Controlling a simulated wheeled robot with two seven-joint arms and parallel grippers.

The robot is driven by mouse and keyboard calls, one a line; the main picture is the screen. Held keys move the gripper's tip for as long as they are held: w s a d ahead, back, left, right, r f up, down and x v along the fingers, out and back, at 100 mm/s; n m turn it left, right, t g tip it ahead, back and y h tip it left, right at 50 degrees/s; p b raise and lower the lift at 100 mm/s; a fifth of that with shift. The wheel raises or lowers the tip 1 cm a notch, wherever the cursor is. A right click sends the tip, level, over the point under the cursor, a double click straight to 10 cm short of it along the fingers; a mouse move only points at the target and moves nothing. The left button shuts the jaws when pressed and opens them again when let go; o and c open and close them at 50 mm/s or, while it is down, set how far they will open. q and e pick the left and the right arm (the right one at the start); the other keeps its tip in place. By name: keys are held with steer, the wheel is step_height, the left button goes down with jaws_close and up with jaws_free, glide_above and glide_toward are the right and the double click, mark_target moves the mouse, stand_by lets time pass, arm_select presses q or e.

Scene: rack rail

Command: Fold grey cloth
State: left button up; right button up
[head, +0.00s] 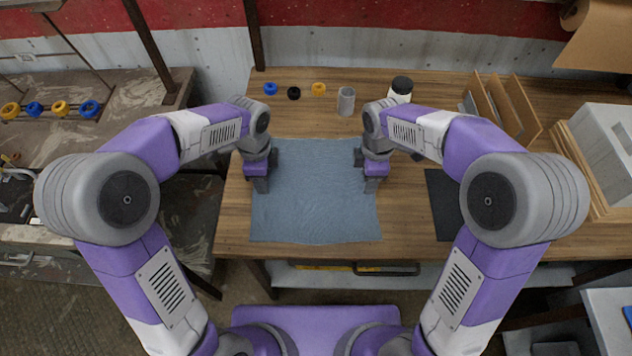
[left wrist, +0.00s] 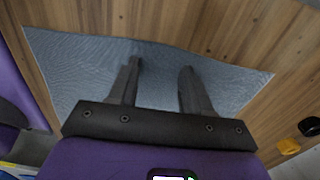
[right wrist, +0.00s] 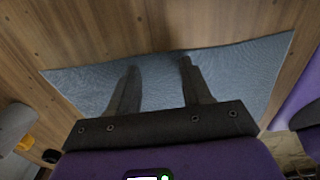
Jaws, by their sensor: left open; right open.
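The grey cloth (head: 315,200) lies flat and spread out on the wooden table, its near edge close to the table's front edge. My left gripper (head: 261,186) is open over the cloth's left side, towards the far end. My right gripper (head: 371,186) is open over the cloth's right side, at about the same depth. In the left wrist view the open fingers (left wrist: 160,78) point down at the cloth (left wrist: 85,65) with nothing between them. In the right wrist view the fingers (right wrist: 160,75) are also apart above the cloth (right wrist: 235,70). I cannot tell whether any fingertip touches it.
Blue, black and yellow rings (head: 294,92) lie at the table's back, beside a grey cup (head: 346,101) and a black-lidded jar (head: 401,88). A dark mat (head: 442,205) lies right of the cloth. A wooden rack (head: 510,105) stands at the back right.

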arm_select(q)
steer(key=shift+f, duration=0.15)
steer(key=shift+c, duration=0.2)
arm_select(e)
steer(key=shift+f, duration=0.15)
steer(key=shift+c, duration=0.2)
arm_select(q)
jaws_close()
arm_select(e)
jaws_close()
